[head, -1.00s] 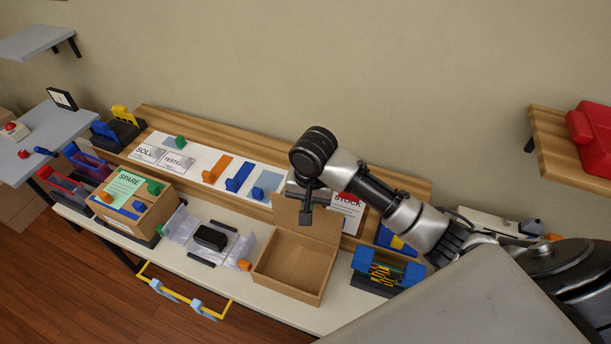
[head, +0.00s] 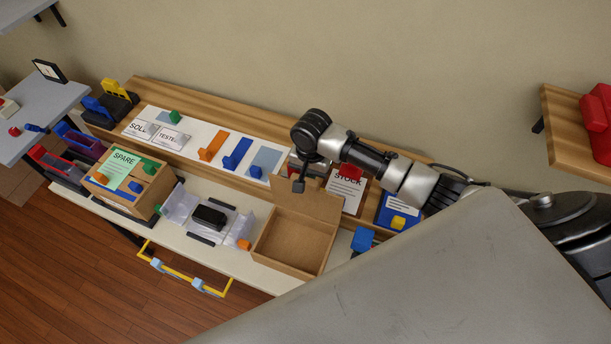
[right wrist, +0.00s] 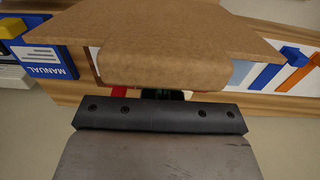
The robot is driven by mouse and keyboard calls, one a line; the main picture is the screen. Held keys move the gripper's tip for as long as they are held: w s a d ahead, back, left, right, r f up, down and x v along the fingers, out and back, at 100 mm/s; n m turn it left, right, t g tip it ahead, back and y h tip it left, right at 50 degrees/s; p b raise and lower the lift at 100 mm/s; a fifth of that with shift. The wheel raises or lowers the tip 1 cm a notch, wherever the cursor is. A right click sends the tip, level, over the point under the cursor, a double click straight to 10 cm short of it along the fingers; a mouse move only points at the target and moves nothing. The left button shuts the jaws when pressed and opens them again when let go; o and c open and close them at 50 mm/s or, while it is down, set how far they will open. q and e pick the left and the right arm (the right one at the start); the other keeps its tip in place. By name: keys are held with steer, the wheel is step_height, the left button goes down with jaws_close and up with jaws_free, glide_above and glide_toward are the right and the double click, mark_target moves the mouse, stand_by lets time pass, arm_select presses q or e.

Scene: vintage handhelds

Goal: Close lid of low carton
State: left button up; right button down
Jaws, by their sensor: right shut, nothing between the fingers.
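The low carton (head: 264,251) is a brown, empty, open box on the workbench. Its lid (head: 312,205) stands up at the back edge, tilted back. My right gripper (head: 298,187) is shut and empty, at the upper left part of the lid in the head view. In the right wrist view, the lid (right wrist: 165,25) with its rounded front tab fills the top, just beyond the dark gripper (right wrist: 160,113). I cannot tell whether the gripper touches the lid. My left gripper is not in view.
A STOCK card (head: 346,188) and a blue manual (head: 391,211) stand behind and right of the carton. A SPARE box (head: 155,194) stands further left. A grey surface covers the lower right.

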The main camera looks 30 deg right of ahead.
steer(key=shift+s+a+f, duration=0.4)
steer(key=shift+s+a, duration=0.15)
steer(key=shift+a, duration=0.05)
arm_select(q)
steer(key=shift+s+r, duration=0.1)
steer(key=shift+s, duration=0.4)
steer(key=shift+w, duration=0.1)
arm_select(e)
steer(key=shift+a, duration=0.1)
steer(key=shift+s+a+r, duration=0.1)
steer(key=shift+s+a, duration=0.75)
steer(key=shift+a, duration=0.05)
